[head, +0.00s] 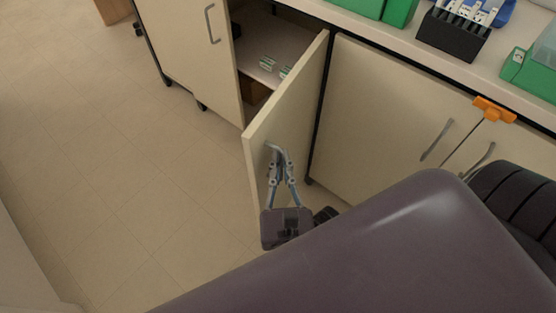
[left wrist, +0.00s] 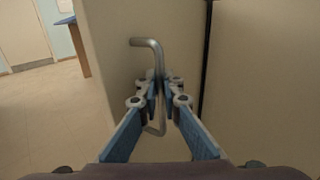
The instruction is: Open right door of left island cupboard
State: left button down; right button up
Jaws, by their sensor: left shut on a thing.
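The right door (head: 290,105) of the left island cupboard stands swung out from the cupboard front, its inside open to view. My left gripper (head: 278,158) is at this door's outer face, shut on its metal handle (left wrist: 147,43). The left wrist view shows the blue-and-grey fingers (left wrist: 160,88) on either side of the bent bar, with the bar's top and lower end showing beyond them. The cupboard's left door (head: 180,45) has its own handle (head: 210,22) and looks closed. My right gripper is not in view.
Small green-and-white items (head: 267,63) lie on the shelf inside. The neighbouring cupboard (head: 375,110) is closed, with an orange clip (head: 494,110) near its handles. A black rack (head: 452,35) and green boxes (head: 398,10) stand on the counter. Floor (head: 110,150) at left is clear.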

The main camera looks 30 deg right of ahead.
pick_arm(q)
jog(key=shift+f, duration=0.1)
jog(key=c, duration=2.4)
grip_release()
jog(key=v, duration=1.2)
